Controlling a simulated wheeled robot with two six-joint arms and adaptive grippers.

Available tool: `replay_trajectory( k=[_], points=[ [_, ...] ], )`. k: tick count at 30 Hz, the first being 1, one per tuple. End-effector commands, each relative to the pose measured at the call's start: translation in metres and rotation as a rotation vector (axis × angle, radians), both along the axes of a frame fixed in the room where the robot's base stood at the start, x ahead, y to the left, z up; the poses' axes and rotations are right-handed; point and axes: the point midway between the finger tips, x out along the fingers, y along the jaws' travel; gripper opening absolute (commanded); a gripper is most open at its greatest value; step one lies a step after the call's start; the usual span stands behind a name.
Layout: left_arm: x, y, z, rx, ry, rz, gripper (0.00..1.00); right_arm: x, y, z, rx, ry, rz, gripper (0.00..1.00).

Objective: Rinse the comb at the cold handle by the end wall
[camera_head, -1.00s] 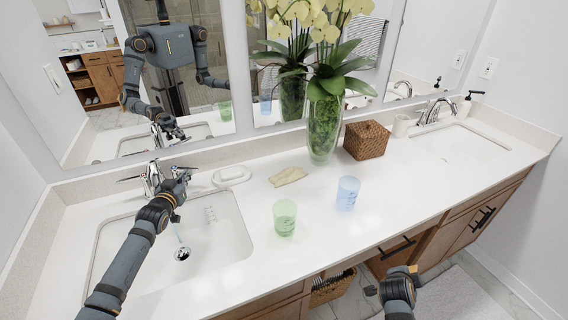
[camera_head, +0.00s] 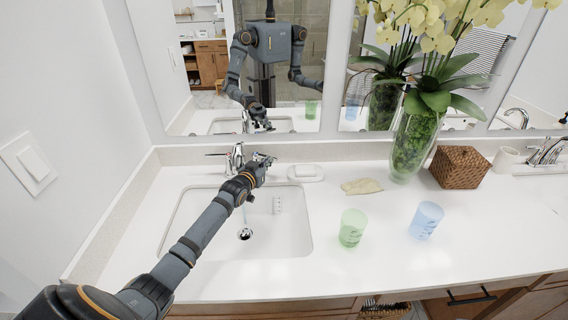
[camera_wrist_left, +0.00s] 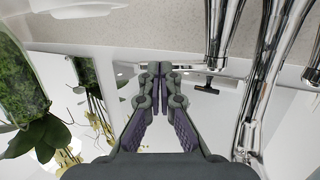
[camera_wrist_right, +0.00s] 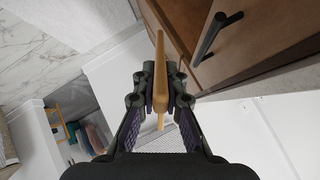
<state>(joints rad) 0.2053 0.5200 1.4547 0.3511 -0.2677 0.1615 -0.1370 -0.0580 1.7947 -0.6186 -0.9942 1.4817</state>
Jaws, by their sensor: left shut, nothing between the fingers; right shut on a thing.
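The comb (camera_wrist_right: 160,82) is a thin light-brown wooden piece seen edge-on in the right wrist view. My right gripper (camera_wrist_right: 160,90) is shut on it, beside the cabinet front and out of the head view. The chrome faucet (camera_head: 234,157) stands behind the left sink (camera_head: 190,225), near the end wall. Its left lever (camera_head: 216,155) points toward that wall; its right lever is mostly hidden by my left gripper (camera_head: 263,160). That gripper is shut and empty, close beside the faucet; contact is unclear. Chrome parts (camera_wrist_left: 268,75) show right of its fingers (camera_wrist_left: 162,72). A thin bluish water stream (camera_head: 244,214) falls toward the drain (camera_head: 244,234).
A green cup (camera_head: 352,228) and blue cup (camera_head: 426,220) stand on the counter right of the sink. A wall switch (camera_head: 33,163) is left.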

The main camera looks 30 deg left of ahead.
Motion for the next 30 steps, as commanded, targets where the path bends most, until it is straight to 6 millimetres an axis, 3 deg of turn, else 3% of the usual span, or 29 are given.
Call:
replay_trajectory(
  k=[15,30],
  points=[
    [0.017,-0.005,-0.001,-0.001,-0.001,0.000,0.00,0.000,0.000,-0.013,0.000,0.000,0.000,0.00],
    [0.021,-0.005,0.000,0.000,0.000,0.000,0.00,0.000,0.000,-0.012,0.000,0.000,0.000,0.00]
  ],
)
